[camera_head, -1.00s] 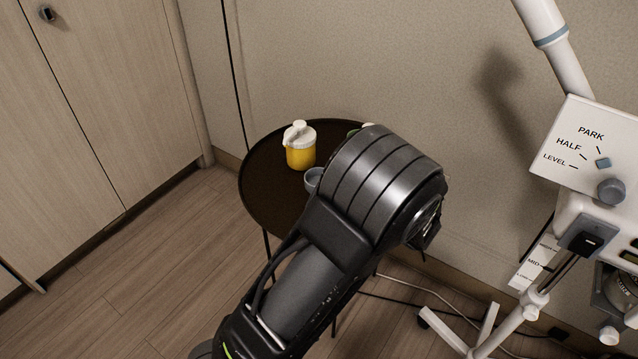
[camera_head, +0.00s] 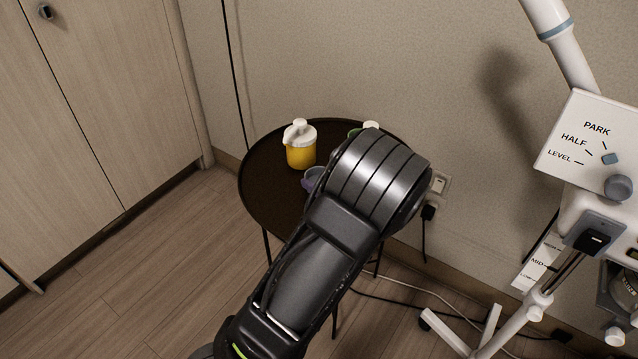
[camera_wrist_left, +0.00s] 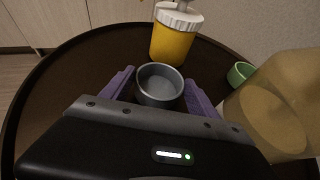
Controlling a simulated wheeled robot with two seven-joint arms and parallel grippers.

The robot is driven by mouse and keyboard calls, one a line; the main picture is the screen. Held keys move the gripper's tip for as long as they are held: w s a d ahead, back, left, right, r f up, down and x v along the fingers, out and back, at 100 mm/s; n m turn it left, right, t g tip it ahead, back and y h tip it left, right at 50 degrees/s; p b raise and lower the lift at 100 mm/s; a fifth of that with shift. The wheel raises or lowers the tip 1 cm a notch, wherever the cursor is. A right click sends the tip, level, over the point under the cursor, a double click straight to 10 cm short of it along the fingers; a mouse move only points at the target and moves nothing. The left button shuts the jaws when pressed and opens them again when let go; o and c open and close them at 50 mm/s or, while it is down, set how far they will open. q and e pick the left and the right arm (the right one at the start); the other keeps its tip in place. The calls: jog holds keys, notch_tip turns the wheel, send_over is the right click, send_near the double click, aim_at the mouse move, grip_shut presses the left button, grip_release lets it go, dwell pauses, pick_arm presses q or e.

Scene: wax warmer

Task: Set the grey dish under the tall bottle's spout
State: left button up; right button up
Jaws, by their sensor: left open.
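The small round grey dish (camera_wrist_left: 160,92) stands on the dark round table, seen in the left wrist view. My left gripper (camera_wrist_left: 160,80) is open, with one purple finger on each side of the dish; I cannot tell whether they touch it. In the head view my arm hides most of the gripper and dish. A yellow bottle (camera_wrist_left: 173,42) with a white pump top stands just beyond the dish; it also shows in the head view (camera_head: 300,153). A translucent tan bottle (camera_wrist_left: 275,105) is close at the right. I cannot tell which bottle is taller.
The round table (camera_head: 262,195) has bare top at the left. A green dish (camera_wrist_left: 240,73) is to the right of the grey dish. A wall stands behind the table, with a socket (camera_head: 438,185). A white wheeled stand with a control box (camera_head: 590,150) is at the right.

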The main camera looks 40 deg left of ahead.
aim_at(312, 174)
pick_arm(q)
jog(key=shift+x, duration=1.1)
jog(key=shift+c, duration=0.4)
jog(key=c, duration=1.2)
jog(key=shift+o, duration=0.2)
jog(key=shift+r, duration=0.1)
